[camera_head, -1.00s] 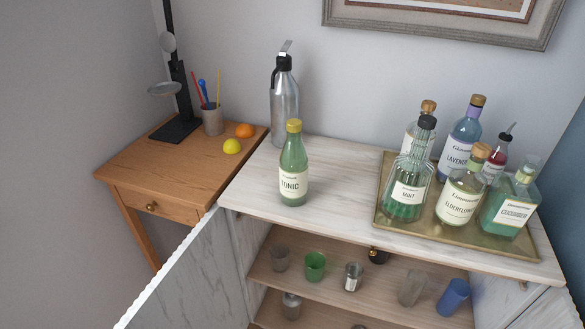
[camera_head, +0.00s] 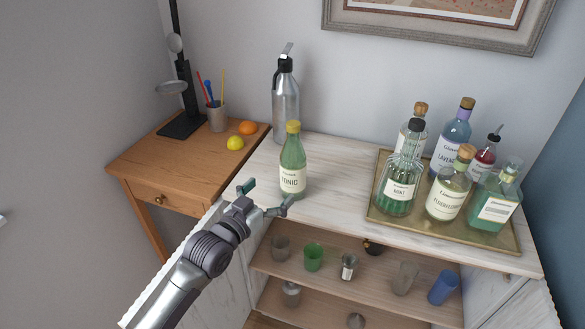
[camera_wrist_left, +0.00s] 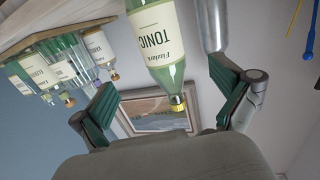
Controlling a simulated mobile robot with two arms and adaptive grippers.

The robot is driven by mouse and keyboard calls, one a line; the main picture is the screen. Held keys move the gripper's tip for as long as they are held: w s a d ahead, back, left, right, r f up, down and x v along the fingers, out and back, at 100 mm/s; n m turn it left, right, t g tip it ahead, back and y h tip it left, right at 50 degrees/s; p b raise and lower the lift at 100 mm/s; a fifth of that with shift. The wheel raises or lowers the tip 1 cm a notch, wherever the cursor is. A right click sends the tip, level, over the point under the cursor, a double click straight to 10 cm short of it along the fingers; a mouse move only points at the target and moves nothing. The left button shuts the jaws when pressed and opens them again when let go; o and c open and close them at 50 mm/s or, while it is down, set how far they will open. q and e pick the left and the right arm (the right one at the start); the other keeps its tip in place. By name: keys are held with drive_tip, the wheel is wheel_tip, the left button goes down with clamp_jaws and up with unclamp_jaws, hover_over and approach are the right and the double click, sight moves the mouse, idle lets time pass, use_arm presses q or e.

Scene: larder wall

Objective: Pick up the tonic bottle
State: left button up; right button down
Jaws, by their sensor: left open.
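The tonic bottle (camera_head: 292,165) is green with a yellow cap and a white label. It stands upright on the pale marble-look cabinet top, left of the tray. My left gripper (camera_head: 266,196) is open and empty, in front of the bottle and a little to its left, near the cabinet's front edge. In the left wrist view the tonic bottle (camera_wrist_left: 156,45) appears upside down, ahead of and between the spread fingers (camera_wrist_left: 165,105), without visible contact. My right gripper is not in view.
A steel siphon (camera_head: 285,103) stands just behind the bottle. A brass tray (camera_head: 384,222) with several bottles is at the right. A wooden side table (camera_head: 150,160) holds a lemon, an orange and a pen cup. The cabinet's left door stands open below; shelves hold cups.

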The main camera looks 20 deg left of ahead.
sight(287, 174)
use_arm(q)
drive_tip(key=x, duration=0.5)
drive_tip(key=shift+w+d, duration=0.1)
drive_tip(key=shift+w, duration=0.25)
drive_tip(key=shift+w+d+p, duration=0.1)
drive_tip(key=shift+w+p, duration=0.3)
drive_tip(key=shift+w, duration=0.1)
drive_tip(key=x, duration=0.4)
drive_tip(key=shift+w+f+p, duration=0.2)
drive_tip(key=shift+w+p, duration=0.05)
drive_tip(key=shift+p, duration=0.15)
drive_tip(key=shift+s, duration=0.1)
drive_tip(key=shift+c, duration=1.2)
drive_tip(key=c, duration=1.6)
drive_tip(key=shift+r, duration=0.2)
drive_tip(key=shift+c, duration=0.3)
